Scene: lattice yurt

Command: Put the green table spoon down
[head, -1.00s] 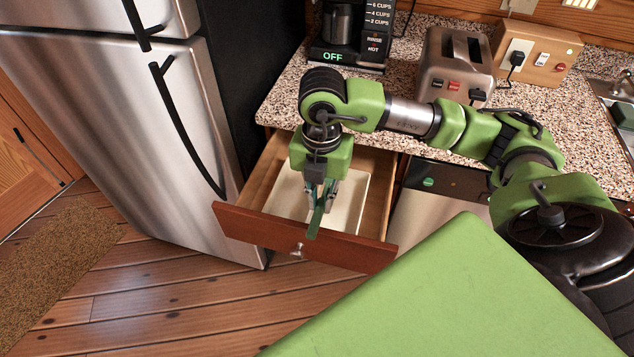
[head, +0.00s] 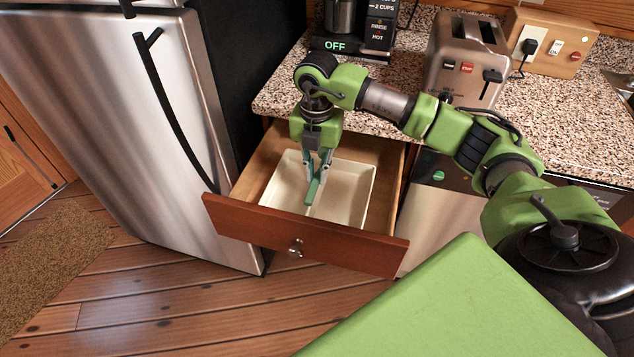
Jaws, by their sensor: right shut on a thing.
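The green table spoon (head: 312,191) is held in my right gripper (head: 317,178), which points down over the open drawer (head: 300,241). The gripper is shut on the spoon, with part of the spoon showing below the fingertips. A white tray (head: 356,205) lies in the drawer, and the spoon shows against its inside. I cannot tell whether the spoon touches the tray floor. My left gripper is not in view.
The counter (head: 420,75) behind the drawer carries a coffee maker (head: 381,30), a toaster (head: 462,70) and a wooden socket box (head: 552,40). A steel refrigerator (head: 120,110) stands left of the drawer.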

